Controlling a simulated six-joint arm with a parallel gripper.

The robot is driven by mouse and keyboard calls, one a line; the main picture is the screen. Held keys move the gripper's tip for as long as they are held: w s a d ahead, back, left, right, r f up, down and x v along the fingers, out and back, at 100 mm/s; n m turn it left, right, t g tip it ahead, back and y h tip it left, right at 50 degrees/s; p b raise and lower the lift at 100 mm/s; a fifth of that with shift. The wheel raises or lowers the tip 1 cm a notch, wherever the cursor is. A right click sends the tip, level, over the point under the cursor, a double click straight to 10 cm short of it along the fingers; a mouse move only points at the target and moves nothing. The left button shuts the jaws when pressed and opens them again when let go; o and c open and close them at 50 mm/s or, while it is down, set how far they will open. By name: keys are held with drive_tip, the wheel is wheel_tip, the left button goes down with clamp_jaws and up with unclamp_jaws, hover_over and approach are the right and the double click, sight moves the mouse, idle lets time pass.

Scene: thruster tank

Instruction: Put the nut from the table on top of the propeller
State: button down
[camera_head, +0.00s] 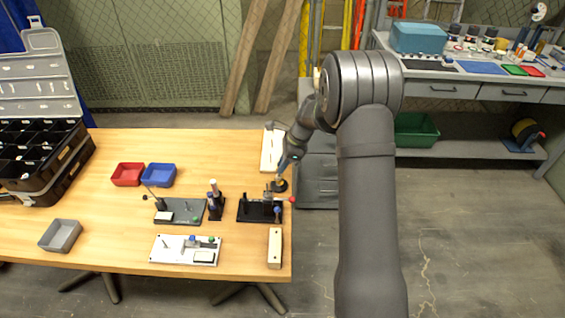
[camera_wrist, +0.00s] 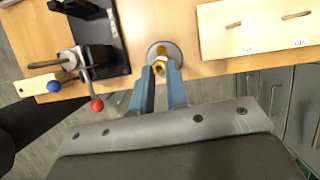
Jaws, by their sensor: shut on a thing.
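My gripper (camera_wrist: 160,76) has its two blue fingers closed on a small gold nut (camera_wrist: 159,67) at their tips. In the head view my gripper (camera_head: 283,165) points down near the table's right edge. Just beyond the nut in the wrist view is a round dark disc (camera_wrist: 177,50) with a gold-coloured piece at its middle. The disc also shows in the head view (camera_head: 279,187), just below the fingers. I cannot tell whether the nut touches the piece on the disc. I cannot clearly make out a propeller.
A black fixture (camera_head: 245,209) with a clamp and red and blue knobs stands close by, left of the fingers in the wrist view (camera_wrist: 113,45). A pale numbered board (camera_wrist: 240,40) lies on the other side. Trays and more fixtures stand further left on the table (camera_head: 110,220).

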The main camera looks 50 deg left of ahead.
drive_tip(key=shift+f, duration=0.4)
drive_tip(key=shift+f, duration=0.35)
drive_tip(key=shift+f, duration=0.25)
idle(0.6)
drive_tip(key=c, duration=1.3)
unclamp_jaws()
drive_tip(key=shift+c, duration=0.2)
